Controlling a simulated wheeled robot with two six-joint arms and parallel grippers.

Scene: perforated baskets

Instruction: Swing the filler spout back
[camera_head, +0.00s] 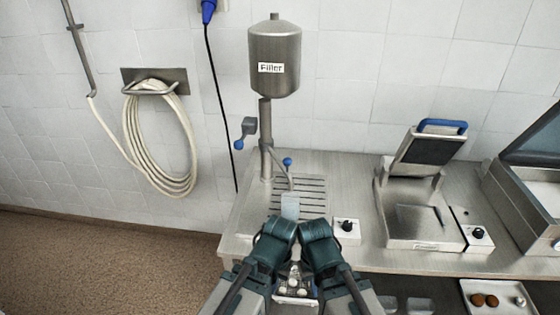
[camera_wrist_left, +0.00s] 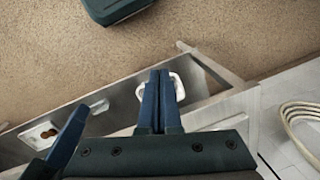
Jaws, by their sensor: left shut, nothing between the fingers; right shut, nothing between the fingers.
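The grey filler (camera_head: 275,60) stands on a post at the back left of the counter. Its thin spout (camera_head: 280,172) slants down toward the front right over the slotted grate and has a blue knob (camera_head: 287,162). A pale clear container (camera_head: 290,205) stands below the spout's end. My left gripper (camera_head: 277,234) and right gripper (camera_head: 318,232) are side by side just in front of the container, apart from the spout. Their fingers are hidden in the head view. In the left wrist view my left fingers (camera_wrist_left: 157,80) are shut and empty; a right-gripper finger (camera_wrist_left: 70,135) shows beside them.
A blue-knobbed lever (camera_head: 243,135) sits left of the post. The grate (camera_head: 310,190) and a control box (camera_head: 346,232) lie nearby. An open press (camera_head: 415,195) stands to the right. A coiled hose (camera_head: 165,145) hangs on the left wall. A tray (camera_head: 475,310) holds brown items.

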